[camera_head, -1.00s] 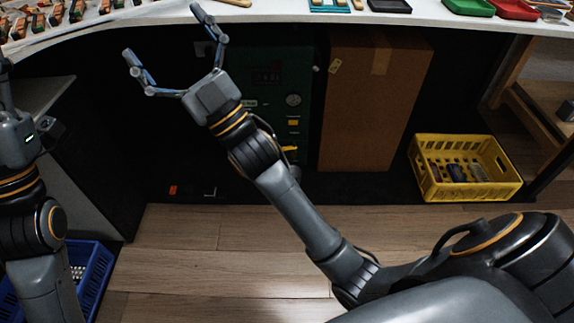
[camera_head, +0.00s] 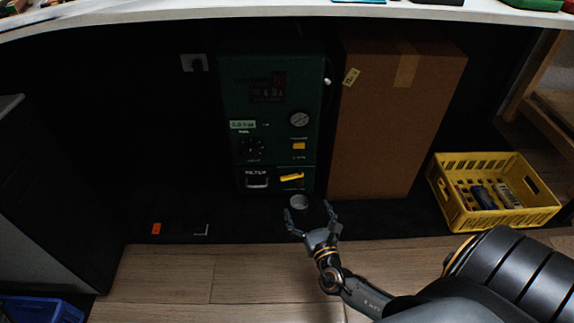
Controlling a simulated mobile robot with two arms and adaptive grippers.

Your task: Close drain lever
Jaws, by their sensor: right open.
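A dark green machine (camera_head: 268,110) stands under the bench, with a gauge, a dial and labels on its front. A yellow lever (camera_head: 292,177) sits low on its right side, nearly level and slightly tilted, next to a panel marked FILTER (camera_head: 257,180). A small grey round cup or cap (camera_head: 299,202) is below the lever. My right gripper (camera_head: 310,216) is open and empty, its fingers spread to either side of the cup in the picture, below the lever. I cannot tell whether it touches the cup. My left gripper is out of view.
A tall cardboard box (camera_head: 395,120) stands right beside the machine. A yellow crate (camera_head: 495,192) with several items is on the floor at right. The white bench top (camera_head: 250,14) overhangs above. A blue crate (camera_head: 40,309) is at lower left.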

